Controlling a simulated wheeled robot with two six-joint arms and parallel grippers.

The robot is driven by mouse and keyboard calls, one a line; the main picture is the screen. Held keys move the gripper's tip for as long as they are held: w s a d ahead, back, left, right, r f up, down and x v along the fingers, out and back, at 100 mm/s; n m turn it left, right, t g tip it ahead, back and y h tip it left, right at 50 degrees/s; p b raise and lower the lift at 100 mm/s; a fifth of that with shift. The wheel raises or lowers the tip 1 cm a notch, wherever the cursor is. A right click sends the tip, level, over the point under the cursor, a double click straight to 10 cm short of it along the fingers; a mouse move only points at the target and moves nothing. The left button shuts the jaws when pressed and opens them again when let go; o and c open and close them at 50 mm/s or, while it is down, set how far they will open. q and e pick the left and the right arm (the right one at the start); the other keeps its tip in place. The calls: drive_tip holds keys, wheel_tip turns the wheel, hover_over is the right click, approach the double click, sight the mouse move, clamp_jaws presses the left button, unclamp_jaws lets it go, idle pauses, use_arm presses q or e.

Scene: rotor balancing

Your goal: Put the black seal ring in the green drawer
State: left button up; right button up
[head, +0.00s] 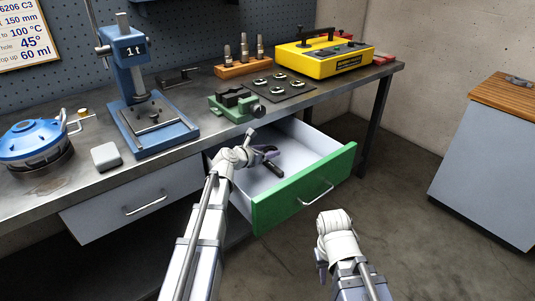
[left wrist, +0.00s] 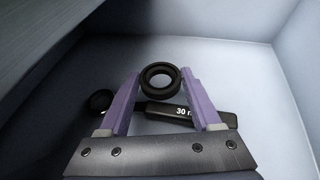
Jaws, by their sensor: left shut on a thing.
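The green drawer (head: 300,190) stands open under the bench, with a green front and a pale grey inside. My left gripper (head: 258,147) is inside the drawer space, over its left part. In the left wrist view the black seal ring (left wrist: 148,88) is between the purple fingertips of my left gripper (left wrist: 163,84), which is shut on it. The drawer floor (left wrist: 255,85) shows beyond and below; I cannot tell the exact height of the ring above it. My right gripper (head: 321,264) is in front of the drawer, apart from it; its fingers are mostly hidden.
A black tool with a white "30" label (left wrist: 212,116) lies in the drawer, also in the head view (head: 270,166). On the bench are a green vise (head: 232,106), a dark mat with several rings (head: 290,92), a blue press (head: 130,60) and a yellow case (head: 320,62). A grey drawer (head: 100,215) is shut.

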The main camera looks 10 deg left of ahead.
use_arm(q)
drive_tip(key=shift+f+b, duration=0.4)
drive_tip(key=shift+b, duration=0.05)
drive_tip(key=shift+s, duration=0.1)
drive_tip(key=shift+d, duration=0.1)
drive_tip(key=shift+s, duration=0.1)
drive_tip(key=o, duration=1.3)
drive_tip(key=shift+b, duration=0.3)
drive_tip(key=shift+a+r+p, duration=0.2)
drive_tip(key=shift+r+p, duration=0.3)
drive_tip(key=shift+p, duration=0.4)
drive_tip(key=p+v, duration=0.2)
drive_tip(key=v, duration=0.5)
